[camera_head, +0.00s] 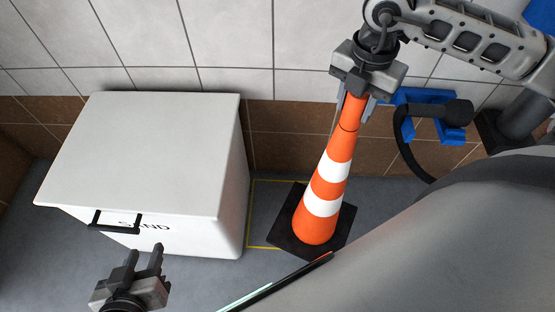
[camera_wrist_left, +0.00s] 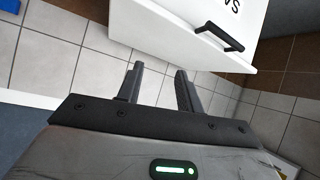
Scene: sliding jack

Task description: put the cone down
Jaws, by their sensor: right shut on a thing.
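An orange and white striped traffic cone (camera_head: 329,178) with a black square base (camera_head: 284,233) is in the head view, right of the middle. Its base overlaps a yellow outlined area (camera_head: 262,200) on the grey floor; I cannot tell whether it touches the floor. The cone leans a little in the picture, its tip toward the upper right. My right gripper (camera_head: 356,100) is shut on the cone's top. My left gripper (camera_head: 144,258) is open and empty, in front of the white box. It also shows in the left wrist view (camera_wrist_left: 159,85).
A white box (camera_head: 150,150) marked SAND with a black handle (camera_head: 115,221) stands left of the cone. A blue object (camera_head: 419,97) with a black hose (camera_head: 401,137) is by the wall, right of the cone. A tiled wall (camera_head: 230,40) runs behind.

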